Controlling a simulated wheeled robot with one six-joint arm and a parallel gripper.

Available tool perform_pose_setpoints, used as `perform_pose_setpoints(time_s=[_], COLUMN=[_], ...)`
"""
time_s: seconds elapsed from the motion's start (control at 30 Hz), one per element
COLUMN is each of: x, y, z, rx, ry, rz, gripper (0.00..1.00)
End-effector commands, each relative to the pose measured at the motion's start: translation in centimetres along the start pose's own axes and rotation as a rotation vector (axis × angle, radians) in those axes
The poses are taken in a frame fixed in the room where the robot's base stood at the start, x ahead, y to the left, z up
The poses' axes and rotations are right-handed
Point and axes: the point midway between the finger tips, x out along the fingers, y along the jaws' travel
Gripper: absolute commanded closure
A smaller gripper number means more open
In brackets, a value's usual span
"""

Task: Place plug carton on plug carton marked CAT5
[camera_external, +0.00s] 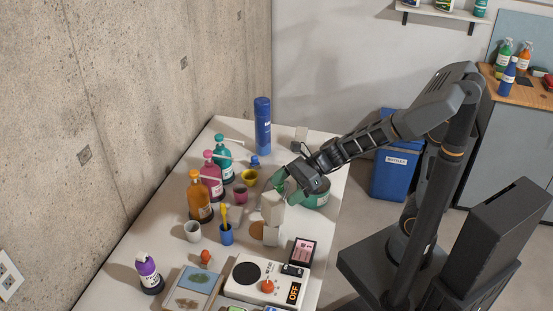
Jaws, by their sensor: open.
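A small off-white carton (272,208) is at the middle right of the white table, directly below my gripper's fingertips. A second pale carton (271,235) shows just below it in the picture; the upper one appears to rest on it, but I cannot tell for sure whether they touch. No CAT5 marking is readable on either. My gripper (277,189) is open, with its greenish fingers at the top of the upper carton. I cannot tell whether the fingers still touch that carton.
A blue cup with yellow tools (226,235), an orange bottle (199,197) and a tall blue can (262,126) stand to the left and back. A device marked OFF (245,290) and a pink-topped box (303,251) lie in front.

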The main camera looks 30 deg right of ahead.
Motion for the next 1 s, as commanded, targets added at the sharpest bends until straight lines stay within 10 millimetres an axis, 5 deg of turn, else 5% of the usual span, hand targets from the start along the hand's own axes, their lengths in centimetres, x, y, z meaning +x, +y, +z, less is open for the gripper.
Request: perform_pose_setpoints(time_s=[0.3,0.73,0.87,1.0], x=[-5.4,-7.4,-9.0,-12.8], y=[-0.1,0.1,0.7,1.3], z=[0.0,-0.3,-2.0,-5.7], rx=[0.0,-0.028,-0.23,-0.631], ry=[0.001,0.019,0.14,0.402], rz=[-0.004,0.001,0.017,0.089], gripper=[0.09,0.09,0.09,0.09])
